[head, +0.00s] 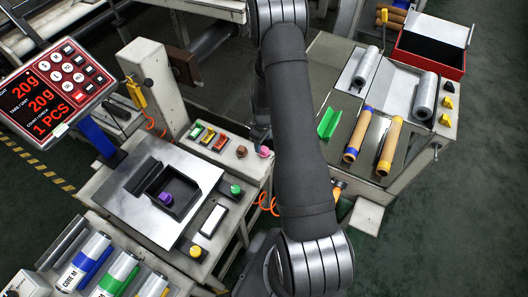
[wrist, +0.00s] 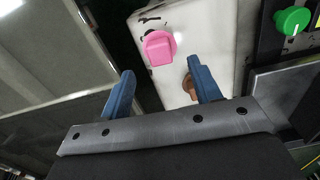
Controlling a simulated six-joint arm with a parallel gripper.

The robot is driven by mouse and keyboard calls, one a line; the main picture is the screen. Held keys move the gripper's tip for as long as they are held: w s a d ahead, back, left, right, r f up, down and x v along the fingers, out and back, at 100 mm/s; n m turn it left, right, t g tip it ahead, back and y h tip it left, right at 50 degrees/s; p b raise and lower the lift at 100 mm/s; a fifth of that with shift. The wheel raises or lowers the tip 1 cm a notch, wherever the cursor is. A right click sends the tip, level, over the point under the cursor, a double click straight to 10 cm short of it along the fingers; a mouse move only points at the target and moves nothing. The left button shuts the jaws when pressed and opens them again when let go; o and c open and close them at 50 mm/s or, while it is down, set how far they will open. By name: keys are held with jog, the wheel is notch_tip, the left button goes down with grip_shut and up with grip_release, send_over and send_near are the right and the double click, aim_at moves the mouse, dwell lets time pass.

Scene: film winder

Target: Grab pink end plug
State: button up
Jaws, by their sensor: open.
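The pink end plug (head: 264,152) sits near the right corner of the light machine top, close beside my arm in the head view. In the wrist view the pink plug (wrist: 160,48) stands on a scuffed white surface, just beyond my gripper (wrist: 160,69). The two blue fingers are apart, with nothing between them. The plug lies ahead of the gap between the fingertips and appears not to be touched. In the head view my gripper is mostly hidden by my arm.
A brown knob (head: 241,151) stands left of the plug and shows partly behind the right finger in the wrist view (wrist: 187,86). Coloured switches (head: 208,137) are further left.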

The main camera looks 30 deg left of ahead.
aim_at(263, 148)
jog(key=shift+f, duration=2.6)
jog(key=c, duration=0.8)
